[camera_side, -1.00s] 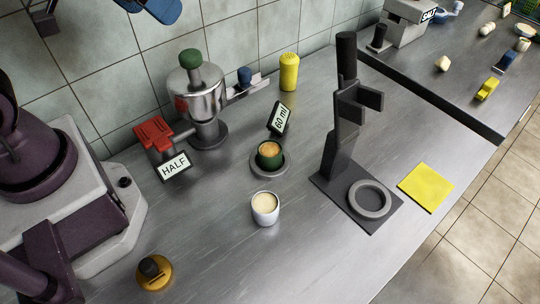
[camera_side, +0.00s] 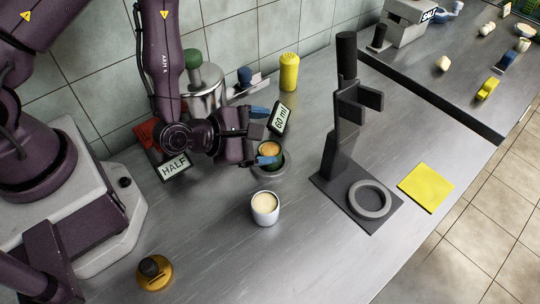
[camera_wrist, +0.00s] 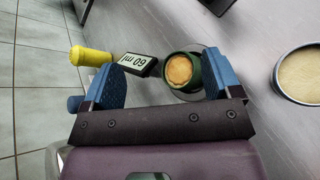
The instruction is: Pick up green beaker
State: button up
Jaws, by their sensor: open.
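The green beaker (camera_side: 268,158) holds a tan-orange content and stands upright on a round grey base (camera_side: 271,175), beside the "60 ml" sign (camera_side: 281,119). My gripper (camera_side: 264,135) is open, with blue fingers, and has come in from the left at the beaker. In the wrist view the beaker (camera_wrist: 182,72) lies between the fingers of my gripper (camera_wrist: 163,78), nearer the right one. The left finger is farther off, by the sign. Whether a finger touches the beaker I cannot tell. My gripper partly hides the base.
A white cup (camera_side: 265,208) with pale content stands just in front of the beaker. A dark stand (camera_side: 346,150) is to the right, and a yellow shaker (camera_side: 289,72) is behind. The "HALF" sign (camera_side: 174,166) is left. The front counter is mostly clear.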

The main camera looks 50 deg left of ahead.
aim_at(265, 152)
jog(key=s+f+n, duration=0.1)
jog(key=n, duration=0.1)
jog(key=s+f+n+y, duration=0.1)
jog(key=n, duration=0.2)
jog(key=s+n+t+y, duration=0.1)
jog(key=n, duration=0.1)
jog(key=shift+s+f+n, duration=0.3)
jog(key=shift+f, duration=0.1)
jog(key=shift+s+a+f+n+y, duration=0.15)
jog(key=shift+s+n+y, duration=0.25)
jog(key=shift+n, duration=0.5)
jog(key=shift+t, duration=0.3)
jog(key=x, duration=0.7)
jog(key=shift+w+f, duration=0.1)
jog(key=shift+w, duration=0.05)
jog(key=shift+c, duration=0.5)
jog(key=c, duration=1.2)
notch_tip(265, 152, up, 10)
jog(key=shift+r, duration=0.1)
